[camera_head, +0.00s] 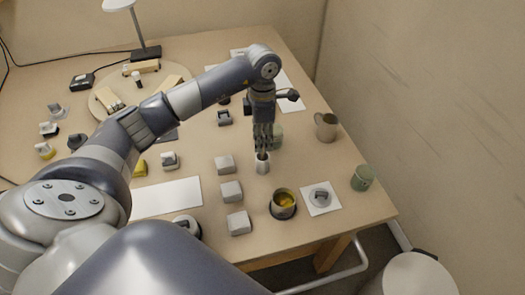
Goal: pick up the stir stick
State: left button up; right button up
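My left gripper (262,152) points straight down at the right half of the bench. Its fingertips are at the top of a small grey cup (263,167). I cannot make out a stir stick; the fingers cover the cup's mouth, and anything thin there is hidden or too small to tell. The fingers look close together, but whether they are shut or hold anything is unclear. My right gripper is not in view.
A cup with yellow contents (284,206), a beige mug (326,127) and a green cup (362,179) stand to the right. Several grey blocks (231,191) lie in front. A white sheet (168,198) lies left. A lamp (146,53) stands at the back.

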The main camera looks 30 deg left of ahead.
aim_at(262, 153)
pick_arm(q)
jog(key=shift+w+a+f+p, duration=0.15)
jog(key=shift+f+p, duration=0.2)
jog(key=shift+f, duration=1.15)
jog(key=shift+w+a+f+p, duration=0.15)
jog(key=shift+f+p, duration=0.2)
jog(key=shift+f, duration=1.15)
grip_shut()
